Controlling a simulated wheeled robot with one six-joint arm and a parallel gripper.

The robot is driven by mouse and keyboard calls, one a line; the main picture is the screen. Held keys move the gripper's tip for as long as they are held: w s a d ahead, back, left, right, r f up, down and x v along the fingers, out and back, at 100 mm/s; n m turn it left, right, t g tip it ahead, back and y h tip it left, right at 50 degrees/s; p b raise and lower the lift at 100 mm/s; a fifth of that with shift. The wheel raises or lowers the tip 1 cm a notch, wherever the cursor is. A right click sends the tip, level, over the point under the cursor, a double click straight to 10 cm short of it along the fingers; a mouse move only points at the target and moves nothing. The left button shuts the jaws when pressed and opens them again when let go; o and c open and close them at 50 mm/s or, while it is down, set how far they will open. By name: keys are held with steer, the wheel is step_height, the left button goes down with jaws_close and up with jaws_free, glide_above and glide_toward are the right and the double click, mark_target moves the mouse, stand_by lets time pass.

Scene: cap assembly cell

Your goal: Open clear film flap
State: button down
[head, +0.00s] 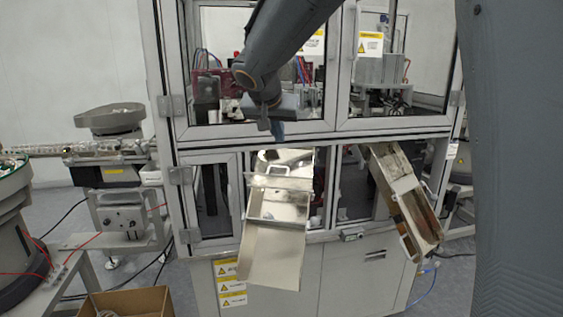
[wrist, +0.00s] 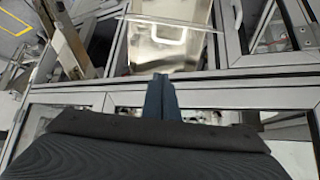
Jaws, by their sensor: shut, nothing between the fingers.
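My gripper (head: 277,131) hangs in front of the cell's frame, above the middle chute, with its blue fingers pointing down. In the wrist view its fingers (wrist: 160,78) are together with nothing between them. What looks like the clear film flap (head: 283,182) lies across the upper part of the metal chute (head: 272,255), below my gripper and apart from it. In the wrist view a thin clear strip (wrist: 168,22), likely the flap's edge, crosses the chute beyond the fingertips. The film is see-through, so its full outline is hard to tell.
The cell's frame bar (head: 325,142) runs just behind and below my gripper, with glazed doors above. A second chute (head: 405,200) slants out at the right. A bowl feeder (head: 20,225) and a cardboard box (head: 125,303) stand at the left. Space before the middle chute is clear.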

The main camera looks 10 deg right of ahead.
mark_target(282, 167)
steer(key=w+f+p, duration=0.1)
steer(key=f, duration=0.1)
steer(key=w+d+f+p, duration=0.1)
steer(key=f, duration=0.2)
steer(key=w+f+p, duration=0.1)
steer(key=f+p, duration=0.1)
steer(key=f, duration=0.1)
steer(key=shift+w+d, duration=0.35)
steer(key=shift+w, duration=0.05)
steer(key=shift+s+a+f, duration=0.1)
steer(key=shift+s+f, duration=0.2)
steer(key=shift+s+a+f+b, duration=0.1)
steer(key=shift+b, duration=0.3)
steer(key=s+b, duration=0.1)
steer(key=b, duration=0.3)
steer(key=s+a+f+b, duration=0.1)
steer(key=b, duration=0.3)
steer(key=shift+s+a, duration=0.1)
steer(key=shift+s, duration=0.15)
steer(key=shift+s+b, duration=0.2)
steer(key=shift+b, duration=0.2)
